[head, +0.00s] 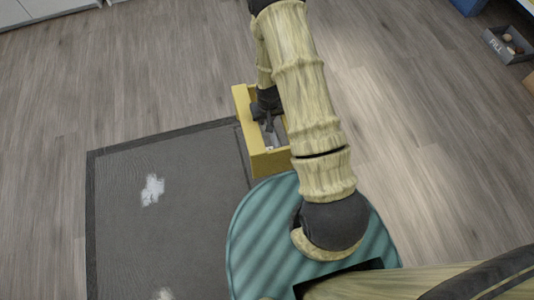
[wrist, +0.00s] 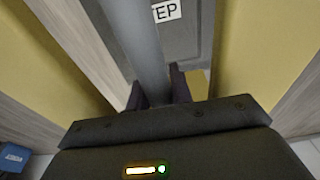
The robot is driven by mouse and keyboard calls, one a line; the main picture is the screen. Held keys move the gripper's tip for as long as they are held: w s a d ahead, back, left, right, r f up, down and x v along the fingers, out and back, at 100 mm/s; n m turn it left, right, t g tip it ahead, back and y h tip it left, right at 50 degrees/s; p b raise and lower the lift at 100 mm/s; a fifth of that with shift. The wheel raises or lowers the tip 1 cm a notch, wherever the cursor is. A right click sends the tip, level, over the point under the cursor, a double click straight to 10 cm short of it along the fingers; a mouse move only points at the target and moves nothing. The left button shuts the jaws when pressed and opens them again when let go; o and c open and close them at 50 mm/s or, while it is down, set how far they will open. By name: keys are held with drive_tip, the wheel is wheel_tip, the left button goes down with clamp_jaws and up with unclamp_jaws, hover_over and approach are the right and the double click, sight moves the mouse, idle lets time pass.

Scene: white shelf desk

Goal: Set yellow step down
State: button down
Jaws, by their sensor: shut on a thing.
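The yellow step (head: 270,162) is a yellow box-like frame with a grey inner part, partly hidden by my arm in the head view. In the wrist view, its yellow sides (wrist: 70,62) stand left and right of a dark panel with a white label reading "EP". My gripper (head: 268,108) reaches into the frame from above. In the wrist view, my gripper's dark fingers (wrist: 158,92) are shut on the step's grey bar. I cannot tell whether the step's underside touches the floor.
A dark mat (head: 120,225) with white patches lies on the wood floor, left of and close to the step. A grey labelled crate (head: 497,46) with small round things stands at the upper right. White cabinets (head: 50,7) are at the upper left.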

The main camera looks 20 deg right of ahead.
drive_tip(key=shift+r, duration=0.1)
wheel_tip(320, 180, down, 6)
drive_tip(key=b, duration=0.3)
drive_tip(key=shift+b, duration=0.35)
drive_tip(key=shift+f, duration=0.2)
drive_tip(key=shift+f+b, duration=1.2)
drive_tip(key=shift+f, duration=0.7)
drive_tip(key=c, duration=1.3)
unclamp_jaws()
drive_tip(key=shift+o, duration=0.2)
